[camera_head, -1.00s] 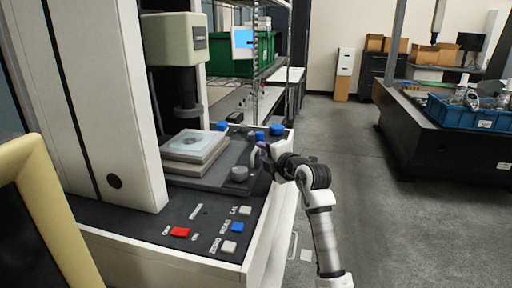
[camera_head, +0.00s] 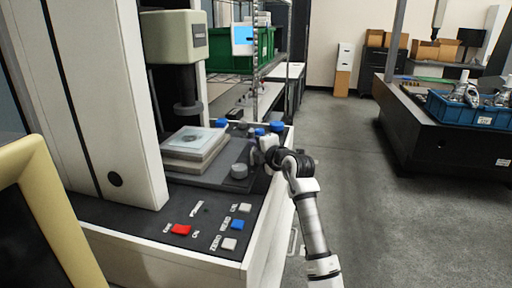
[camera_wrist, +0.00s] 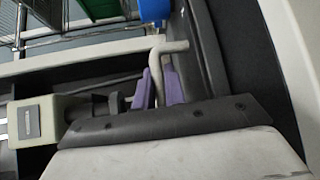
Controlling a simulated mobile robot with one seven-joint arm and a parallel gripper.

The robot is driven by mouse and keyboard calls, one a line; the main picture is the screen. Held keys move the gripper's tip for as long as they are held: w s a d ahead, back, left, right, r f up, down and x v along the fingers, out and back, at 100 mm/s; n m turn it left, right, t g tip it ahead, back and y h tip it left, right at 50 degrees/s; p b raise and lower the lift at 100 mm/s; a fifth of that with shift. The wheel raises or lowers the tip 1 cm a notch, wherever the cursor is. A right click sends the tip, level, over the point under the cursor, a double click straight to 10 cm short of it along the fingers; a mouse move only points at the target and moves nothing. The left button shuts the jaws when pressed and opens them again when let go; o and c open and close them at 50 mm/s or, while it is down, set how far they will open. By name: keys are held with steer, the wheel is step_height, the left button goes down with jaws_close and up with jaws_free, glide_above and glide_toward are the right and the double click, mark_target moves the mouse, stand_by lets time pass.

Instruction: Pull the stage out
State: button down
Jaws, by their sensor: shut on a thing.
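The stage (camera_head: 218,171) is a dark flat slide on the measuring machine's bed, with a pale square plate (camera_head: 193,142) on it. A grey bent handle (camera_head: 254,156) stands at its right side. In the wrist view the handle (camera_wrist: 173,47) is a pale bent rod. My gripper (camera_wrist: 158,74) has its two purple fingers on either side of the rod's lower part and is shut on it. In the head view my gripper (camera_head: 267,149) is at the bed's right edge, its fingertips largely hidden.
The machine's probe head (camera_head: 186,105) hangs above the plate. Blue knobs (camera_head: 277,127) stand at the bed's back right, and a grey knob (camera_head: 239,171) sits on the stage's front. Buttons (camera_head: 181,229) line the front panel. Open floor (camera_head: 350,165) lies to the right.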

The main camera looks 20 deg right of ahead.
steer(key=shift+d, duration=0.1)
steer(key=s+d+p, duration=0.3)
steer(key=s+d, duration=0.4)
steer(key=d, duration=0.3)
steer(key=c, duration=1.5)
jaws_free()
steer(key=shift+w, duration=0.1)
steer(key=b+v, duration=0.3)
steer(key=v, duration=1.1)
